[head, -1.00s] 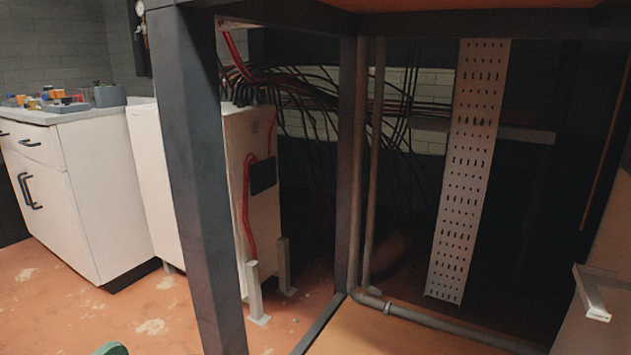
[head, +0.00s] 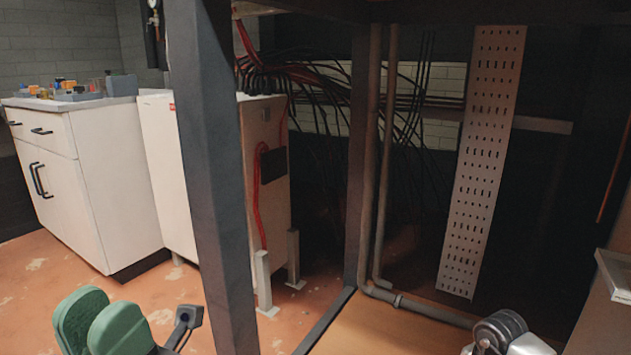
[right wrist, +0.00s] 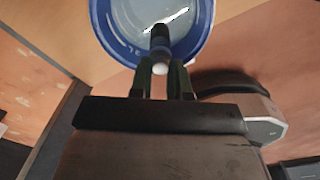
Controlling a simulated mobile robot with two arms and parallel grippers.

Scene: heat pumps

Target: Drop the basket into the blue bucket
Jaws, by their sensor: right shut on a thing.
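The blue bucket (right wrist: 99,22) is at the top of the right wrist view, partly cut off by the frame. I look down into its round mouth and pale interior. My right gripper (right wrist: 161,68) is shut on a dark, narrow thing (right wrist: 160,36) with a pale round end, which overlaps the bucket's mouth in the picture. I cannot tell whether this is the basket or how high it is held. No other basket shows. My left gripper (head: 103,320), with green pads, is at the lower left of the head view, with no object visible between its pads.
A dark upright post (head: 210,180) stands between the left-hand floor and the wooden-floored bay. Grey pipes (head: 368,180) and a perforated metal strip (head: 480,160) stand in the bay. White cabinets (head: 75,195) line the left. Orange floor (head: 50,275) before them is clear.

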